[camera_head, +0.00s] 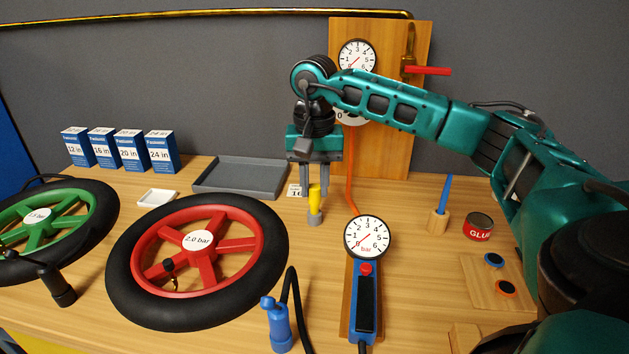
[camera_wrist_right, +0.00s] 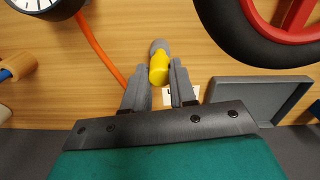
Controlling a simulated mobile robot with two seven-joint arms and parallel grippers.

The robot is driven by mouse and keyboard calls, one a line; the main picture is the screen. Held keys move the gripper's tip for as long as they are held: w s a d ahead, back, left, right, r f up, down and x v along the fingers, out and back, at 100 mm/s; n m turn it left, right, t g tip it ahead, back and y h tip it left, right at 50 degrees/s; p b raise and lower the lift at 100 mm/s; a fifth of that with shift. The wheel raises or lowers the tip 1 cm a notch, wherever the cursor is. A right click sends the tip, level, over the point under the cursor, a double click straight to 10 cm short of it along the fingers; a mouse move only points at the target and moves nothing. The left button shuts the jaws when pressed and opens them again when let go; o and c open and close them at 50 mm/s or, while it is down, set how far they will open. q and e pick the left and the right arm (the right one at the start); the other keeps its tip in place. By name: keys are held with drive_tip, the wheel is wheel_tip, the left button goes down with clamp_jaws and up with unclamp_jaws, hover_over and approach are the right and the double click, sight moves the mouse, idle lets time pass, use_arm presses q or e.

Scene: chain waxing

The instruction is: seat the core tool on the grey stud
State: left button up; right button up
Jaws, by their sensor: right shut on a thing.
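The yellow core tool (camera_head: 315,197) stands upright between the fingers of my right gripper (camera_head: 314,190), which is shut on its upper part. The tool also shows in the wrist view (camera_wrist_right: 158,70), between the fingertips of the same gripper (camera_wrist_right: 159,78). The grey stud (camera_head: 314,220) is directly below the tool in the head view, and its grey end (camera_wrist_right: 158,46) shows just beyond the tool in the wrist view. The tool's lower end appears to meet the stud; I cannot tell how far it sits on it. My left gripper is not in view.
A red wheel (camera_head: 205,250) with a black tyre lies left of the stud. A grey tray (camera_head: 247,178) is behind it. A gauge (camera_head: 367,238) on a blue handset stands close to the right, with an orange hose (camera_head: 350,180) behind. A glue tin (camera_head: 478,228) stands farther right.

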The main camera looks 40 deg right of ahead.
sight(314, 186)
drive_tip(key=o, duration=1)
wheel_tip(314, 186, up, 13)
drive_tip(key=p, duration=0.2)
idle(0.4)
drive_tip(key=shift+f, duration=0.1)
